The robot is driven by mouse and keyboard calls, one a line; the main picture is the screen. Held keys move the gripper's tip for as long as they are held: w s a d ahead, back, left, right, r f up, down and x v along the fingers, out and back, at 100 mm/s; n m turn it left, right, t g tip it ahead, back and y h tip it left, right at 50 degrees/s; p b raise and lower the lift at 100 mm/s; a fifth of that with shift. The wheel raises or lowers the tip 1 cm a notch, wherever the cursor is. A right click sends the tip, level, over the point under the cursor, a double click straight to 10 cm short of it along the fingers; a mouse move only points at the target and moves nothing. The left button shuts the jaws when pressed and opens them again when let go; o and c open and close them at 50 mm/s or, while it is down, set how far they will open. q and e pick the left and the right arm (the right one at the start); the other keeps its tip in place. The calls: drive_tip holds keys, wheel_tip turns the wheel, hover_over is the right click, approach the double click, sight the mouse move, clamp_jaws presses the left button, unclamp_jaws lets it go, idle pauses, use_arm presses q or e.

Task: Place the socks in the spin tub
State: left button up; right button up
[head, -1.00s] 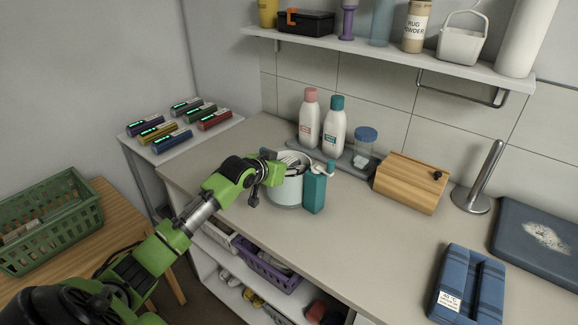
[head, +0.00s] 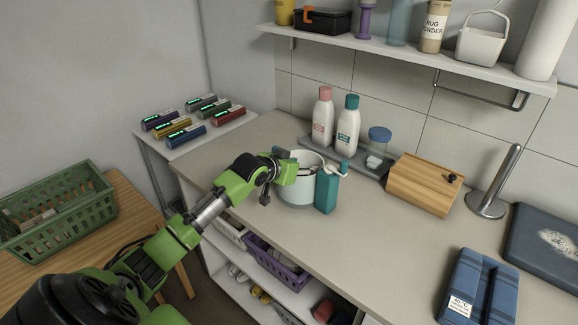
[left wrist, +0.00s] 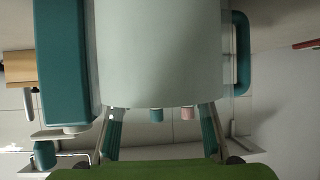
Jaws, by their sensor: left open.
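A pale cylindrical tub (head: 297,190) with teal handles, likely the spin tub, stands on the counter. Its pale wall (left wrist: 158,55) fills the upper middle of the left wrist view. My left gripper (head: 300,160) is at the tub's rim, on its left side. In the left wrist view my left gripper's (left wrist: 161,132) two fingers stand wide apart with nothing between them. I cannot see the tub's contents clearly. Small white and yellow bundles (head: 261,295), possibly socks, lie on the low shelf; they are too small to tell. My right gripper is out of view.
A teal pump dispenser (head: 326,190) stands close against the tub's right. Two bottles (head: 347,128) and a jar (head: 377,150) are behind. A wooden box (head: 420,187) sits right. A purple basket (head: 275,262) is below the counter; a green basket (head: 55,210) is left.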

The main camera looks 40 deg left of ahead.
use_arm(q)
drive_tip(key=b+v, duration=0.1)
drive_tip(key=v, duration=1)
drive_tip(key=shift+s+r, duration=0.2)
drive_tip(key=shift+r, duration=0.2)
drive_tip(key=shift+f, duration=0.15)
